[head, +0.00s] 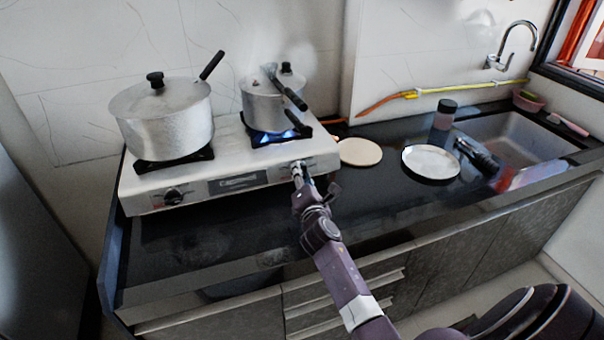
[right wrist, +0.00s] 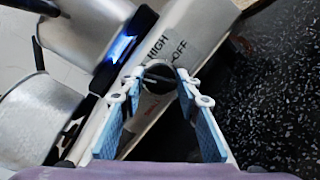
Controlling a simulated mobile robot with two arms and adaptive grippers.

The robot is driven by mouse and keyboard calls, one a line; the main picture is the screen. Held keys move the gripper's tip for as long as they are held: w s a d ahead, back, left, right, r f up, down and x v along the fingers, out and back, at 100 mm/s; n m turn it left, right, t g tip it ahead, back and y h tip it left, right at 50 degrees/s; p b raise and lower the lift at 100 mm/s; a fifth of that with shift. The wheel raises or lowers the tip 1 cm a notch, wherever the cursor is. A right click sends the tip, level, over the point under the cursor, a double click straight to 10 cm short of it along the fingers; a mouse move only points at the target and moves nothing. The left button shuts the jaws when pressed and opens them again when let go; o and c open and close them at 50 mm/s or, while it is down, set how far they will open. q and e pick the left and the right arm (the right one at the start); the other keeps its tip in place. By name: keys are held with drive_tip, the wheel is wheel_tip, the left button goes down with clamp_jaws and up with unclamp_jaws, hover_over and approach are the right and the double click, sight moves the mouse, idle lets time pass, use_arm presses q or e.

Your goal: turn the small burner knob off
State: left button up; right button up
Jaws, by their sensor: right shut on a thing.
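The small burner knob (right wrist: 158,72) is on the stove's front panel, in front of the smaller pot (head: 268,105). In the head view the knob (head: 298,166) is partly covered by my right gripper (head: 299,178). In the right wrist view my right gripper (right wrist: 159,84) has its two fingers on either side of the knob, shut on it. Blue flame (head: 264,137) burns under the smaller pot; it also shows in the right wrist view (right wrist: 122,46). The panel reads HIGH and OFF beside the knob. My left gripper is not in view.
The larger pot (head: 164,119) stands on the left burner, above the other knob (head: 173,196). A round beige board (head: 359,152), a white plate (head: 430,161) and a jar (head: 445,114) are on the counter to the right, before the sink (head: 520,139). The dark counter (head: 215,239) in front is clear.

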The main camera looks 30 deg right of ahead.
drive_tip(key=m+p, duration=0.2)
drive_tip(key=m, duration=0.2)
drive_tip(key=m+g+p, duration=0.1)
drive_tip(key=m+p, duration=0.1)
drive_tip(key=m, duration=0.2)
drive_tip(key=m+g+p, duration=0.1)
drive_tip(key=m+p, duration=0.1)
drive_tip(key=m, duration=0.1)
drive_tip(key=shift+r+m+y+p, duration=0.25)
drive_tip(key=shift+m+y+p, duration=0.05)
drive_tip(key=shift+m+y, duration=0.1)
drive_tip(key=m+g+y+p, duration=0.1)
drive_tip(key=m+p, duration=0.3)
drive_tip(key=m, duration=0.1)
drive_tip(key=shift+d+m, duration=0.1)
drive_tip(key=shift+m, duration=0.2)
drive_tip(key=m+y+p, duration=0.1)
drive_tip(key=m, duration=0.2)
drive_tip(key=shift+f+m+y+p, duration=0.15)
drive_tip(key=shift+m+y+p, duration=0.15)
drive_tip(key=shift+p, duration=0.05)
drive_tip(key=shift+f, duration=0.1)
drive_tip(key=o, duration=1.1)
drive_tip(key=shift+o, duration=0.5)
drive_tip(key=shift+r, duration=0.2)
